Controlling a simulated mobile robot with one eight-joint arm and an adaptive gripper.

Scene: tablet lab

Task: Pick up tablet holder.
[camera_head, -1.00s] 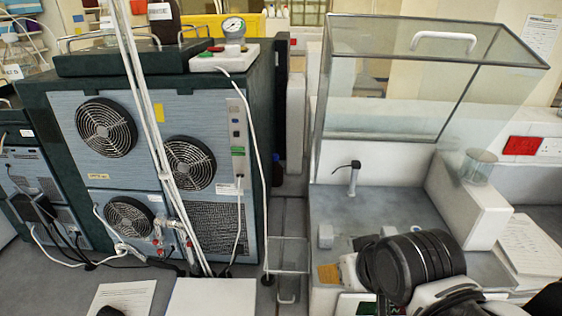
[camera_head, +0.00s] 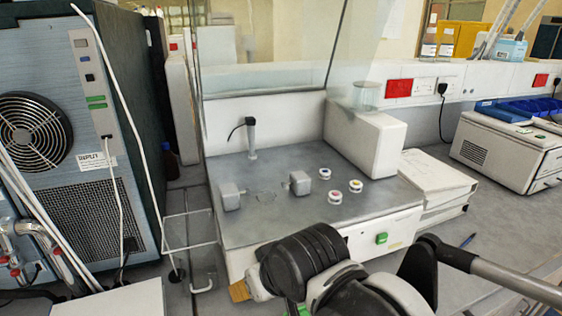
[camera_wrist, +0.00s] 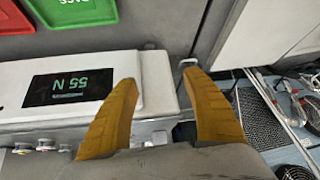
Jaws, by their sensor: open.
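I cannot tell for sure which item is the tablet holder. Small round pieces with coloured tops, among them a red-topped one (camera_head: 335,197) and a yellow-topped one (camera_head: 356,186), stand on the grey deck (camera_head: 270,225) of the bench unit. Two grey blocks, left (camera_head: 229,196) and right (camera_head: 300,182), are also on this deck. My gripper (camera_wrist: 159,80) has orange fingers, spread apart with nothing between them. In the head view, an orange finger (camera_head: 239,291) shows at the deck's front left, apart from the round pieces; my arm hides the rest.
A clear-walled cover (camera_head: 275,50) stands over the deck's back. Stacked papers (camera_head: 435,182) lie to the right. A wire stand (camera_head: 188,235) is at the left. The wrist view shows a white device with a display (camera_wrist: 68,86), and red (camera_wrist: 15,18) and green (camera_wrist: 72,12) trays.

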